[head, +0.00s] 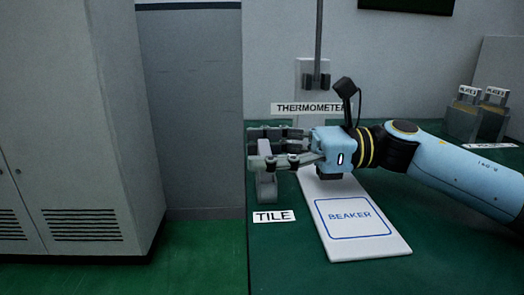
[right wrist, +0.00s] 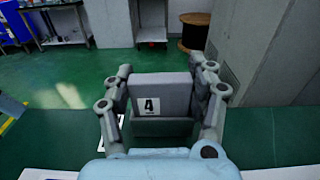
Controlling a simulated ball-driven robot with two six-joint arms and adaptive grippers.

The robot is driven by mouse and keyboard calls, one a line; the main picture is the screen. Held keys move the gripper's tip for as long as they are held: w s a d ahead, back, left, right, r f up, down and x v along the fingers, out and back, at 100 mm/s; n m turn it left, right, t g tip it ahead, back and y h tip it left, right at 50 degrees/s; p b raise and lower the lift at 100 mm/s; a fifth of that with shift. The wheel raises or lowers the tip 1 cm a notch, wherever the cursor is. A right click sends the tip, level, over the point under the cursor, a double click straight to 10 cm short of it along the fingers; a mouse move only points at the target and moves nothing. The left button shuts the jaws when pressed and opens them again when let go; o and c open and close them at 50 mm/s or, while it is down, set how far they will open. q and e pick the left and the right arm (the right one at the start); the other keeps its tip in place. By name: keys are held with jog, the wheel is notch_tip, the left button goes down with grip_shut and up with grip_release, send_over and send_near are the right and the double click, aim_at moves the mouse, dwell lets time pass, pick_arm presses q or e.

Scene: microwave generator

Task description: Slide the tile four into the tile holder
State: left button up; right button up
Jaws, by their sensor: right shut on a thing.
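My right gripper (head: 264,148) reaches in from the right in the head view and is shut on tile four, a thin grey plate (head: 264,149). In the right wrist view the tile (right wrist: 172,88) stands upright between the fingers (right wrist: 164,92), with a white label marked 4. The grey tile holder (head: 267,188) is directly below the tile, behind the TILE label. The fingers hide part of the tile, and I cannot tell whether its lower edge is inside the holder. My left gripper is not in view.
A white BEAKER board (head: 376,248) lies on the green table (head: 290,270) under my right arm. A THERMOMETER stand (head: 312,108) is behind the gripper. Labelled tiles stand in holders (head: 478,122) at the back right. The table's left edge is close to the holder.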

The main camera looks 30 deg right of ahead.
jog(key=o, duration=1.4)
jog(key=shift+s+a+f, duration=0.1)
jog(key=shift+a+f, duration=0.15)
jog(key=shift+f, duration=0.7)
jog(key=shift+d, duration=0.1)
jog(key=d, duration=0.3)
jog(key=shift+s+d, duration=0.25)
jog(key=shift+s, duration=0.1)
jog(key=shift+s+d+r, duration=0.25)
jog(key=shift+s+d, duration=0.35)
jog(key=shift+d, duration=0.05)
jog(key=shift+s+d+r, duration=0.25)
jog(key=shift+s+d, duration=0.3)
jog(key=shift+d, duration=0.05)
jog(key=shift+s+d+r, duration=0.15)
jog(key=shift+s+d, duration=0.05)
jog(key=shift+d, duration=0.05)
jog(key=shift+d+r, duration=0.1)
jog(key=shift+d, duration=0.3)
jog(key=shift+r, duration=0.1)
